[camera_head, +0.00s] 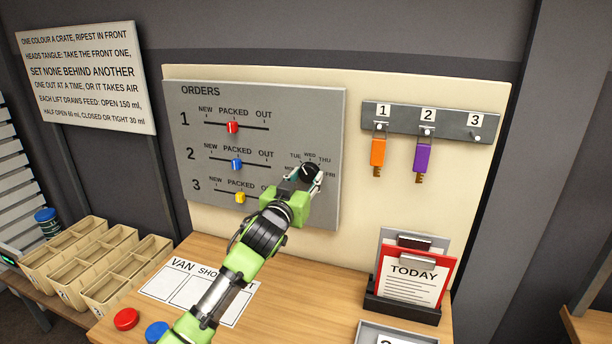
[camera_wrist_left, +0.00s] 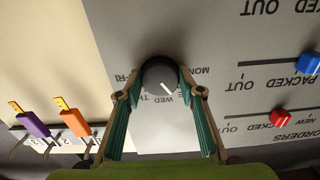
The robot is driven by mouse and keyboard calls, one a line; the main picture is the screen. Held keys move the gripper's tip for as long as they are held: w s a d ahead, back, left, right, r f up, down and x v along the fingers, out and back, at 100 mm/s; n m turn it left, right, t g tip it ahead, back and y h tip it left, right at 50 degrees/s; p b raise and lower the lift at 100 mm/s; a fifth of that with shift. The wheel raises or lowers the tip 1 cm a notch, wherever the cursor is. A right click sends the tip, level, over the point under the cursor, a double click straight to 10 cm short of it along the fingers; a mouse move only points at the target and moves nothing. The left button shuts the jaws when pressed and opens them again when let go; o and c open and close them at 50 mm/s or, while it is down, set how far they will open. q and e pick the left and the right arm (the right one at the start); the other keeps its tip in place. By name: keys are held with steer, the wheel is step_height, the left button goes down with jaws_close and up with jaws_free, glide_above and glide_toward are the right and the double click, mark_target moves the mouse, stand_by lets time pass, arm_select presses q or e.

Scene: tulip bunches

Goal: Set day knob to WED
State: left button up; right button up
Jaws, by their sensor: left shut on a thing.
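The black round day knob (camera_head: 310,170) sits at the right side of the grey ORDERS panel (camera_head: 265,107). TUE, WED and THU labels show above it, with FRI at its right. My left gripper (camera_head: 306,175) is shut on the knob from the front. In the left wrist view, where the lettering is upside down, the knob (camera_wrist_left: 158,72) stands between the tips of my left gripper (camera_wrist_left: 160,92). Its white pointer line slants down and right, toward the WED lettering. The fingers hide part of the day ring, and TUE is not readable there. My right gripper is not in view.
Red (camera_head: 233,127), blue (camera_head: 237,164) and yellow (camera_head: 240,197) sliders sit on the panel, left of my arm. Orange (camera_head: 378,152) and purple (camera_head: 422,158) key tags hang at the right. A TODAY card holder (camera_head: 403,308) stands on the wooden counter.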

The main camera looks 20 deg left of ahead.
arm_select(q)
steer(key=m+p, duration=0.1)
steer(key=m, duration=0.3)
steer(key=shift+a+r+p, duration=0.1)
steer(key=shift+p, duration=0.25)
steer(key=shift+m+p, duration=0.35)
steer(key=shift+m, duration=0.65)
steer(key=o, duration=1.1)
steer(key=shift+s, duration=0.1)
steer(key=s, duration=1.1)
steer(key=shift+s+a, duration=0.2)
steer(key=shift+s, duration=0.2)
